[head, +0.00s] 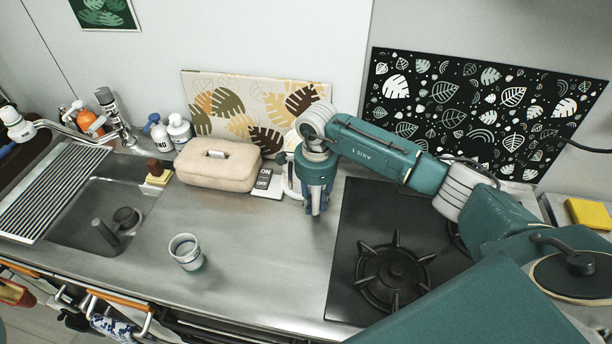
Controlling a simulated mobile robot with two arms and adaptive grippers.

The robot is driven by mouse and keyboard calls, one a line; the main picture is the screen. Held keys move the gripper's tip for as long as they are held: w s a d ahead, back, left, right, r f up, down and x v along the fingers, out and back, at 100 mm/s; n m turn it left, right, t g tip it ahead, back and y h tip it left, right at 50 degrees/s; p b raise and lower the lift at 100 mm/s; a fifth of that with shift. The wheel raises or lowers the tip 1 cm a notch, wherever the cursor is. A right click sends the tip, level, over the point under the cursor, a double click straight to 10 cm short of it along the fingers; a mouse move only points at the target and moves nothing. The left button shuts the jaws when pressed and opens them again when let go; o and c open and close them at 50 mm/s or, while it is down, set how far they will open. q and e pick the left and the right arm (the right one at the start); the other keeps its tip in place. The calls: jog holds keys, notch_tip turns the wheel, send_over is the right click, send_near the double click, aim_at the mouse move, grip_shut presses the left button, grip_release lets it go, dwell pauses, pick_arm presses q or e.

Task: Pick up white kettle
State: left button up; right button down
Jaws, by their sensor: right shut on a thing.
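The white kettle (291,174) stands at the back of the steel counter, mostly hidden behind my right gripper. Only pale parts of it show at the gripper's left side. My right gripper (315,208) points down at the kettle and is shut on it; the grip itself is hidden. I cannot tell whether the kettle is clear of the counter. My left gripper is not in view.
A beige box (218,165) and an ON/OFF switch piece (264,180) are left of the kettle. A cup (186,252) stands in front. The gas hob (350,215) is to the right, the sink (85,215) far left. The middle counter is clear.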

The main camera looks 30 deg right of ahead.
jog(key=shift+w+r, duration=0.15)
jog(key=shift+r, duration=0.1)
jog(key=shift+r+b, duration=0.3)
jog(key=shift+r, duration=0.25)
notch_tip(320, 180, up, 17)
jog(key=b, duration=0.4)
jog(key=shift+f, duration=0.15)
jog(key=shift+r, duration=0.95)
